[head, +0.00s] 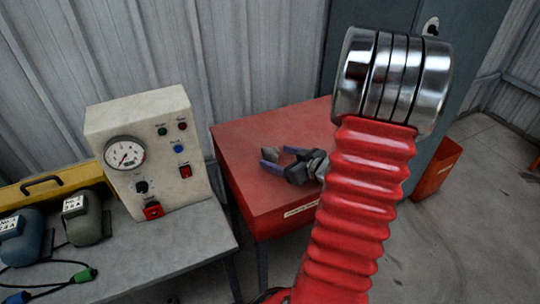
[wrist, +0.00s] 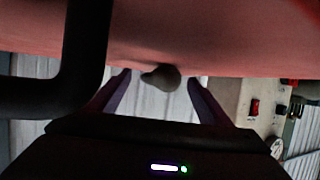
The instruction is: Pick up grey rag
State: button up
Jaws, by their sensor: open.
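A small grey-brown lump (wrist: 164,77), which looks like the grey rag, shows in the wrist view between the two finger tips, near the edge of the red surface. My gripper (wrist: 158,78) is open, with a purple finger on each side of the lump. I cannot tell whether the fingers touch it. In the head view my gripper (head: 278,153) is low over the red table top (head: 250,138), its purple fingers pointing left.
Left of the red table stands a grey bench (head: 185,240) with a cream control box (head: 150,145) carrying a gauge and buttons. A grey cabinet (head: 480,50) and a red bin (head: 437,170) stand at right.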

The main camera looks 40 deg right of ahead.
jog(key=shift+x, duration=1.3)
jog(key=shift+c, duration=0.4)
jog(key=c, duration=1)
